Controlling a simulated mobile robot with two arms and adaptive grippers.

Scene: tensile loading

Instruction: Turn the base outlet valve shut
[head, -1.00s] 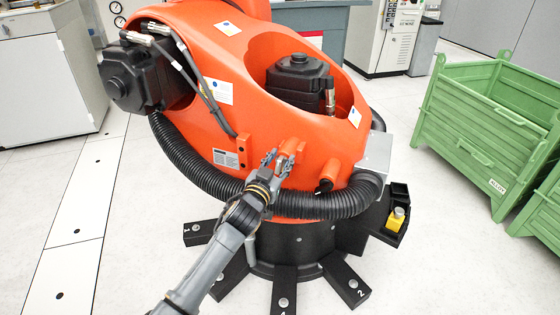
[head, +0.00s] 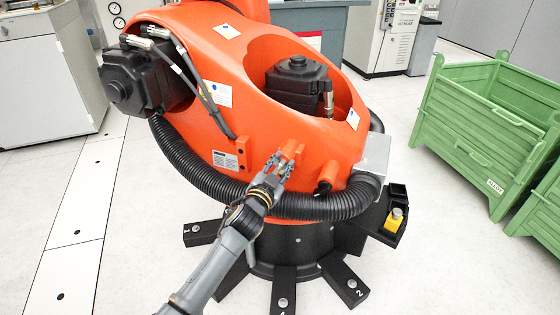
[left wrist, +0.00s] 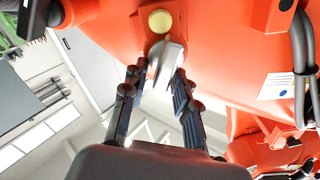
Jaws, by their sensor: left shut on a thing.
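The base outlet valve shows in the left wrist view as a pale grey lever (left wrist: 166,62) below a round yellowish cap (left wrist: 160,20) on an orange block. In the head view this orange block (head: 291,148) stands out from the lower front of the big orange machine. My left gripper (head: 279,166) reaches up to it from below. In the left wrist view the fingers of the left gripper (left wrist: 161,84) stand on both sides of the lever and are shut on it. In the head view the fingers largely hide the lever. My right gripper is not in view.
The orange machine (head: 225,125) has a black ribbed hose (head: 310,205) close below the valve. Its black base has several bolted feet (head: 345,283). Green crates (head: 480,125) stand farther right, with open floor between.

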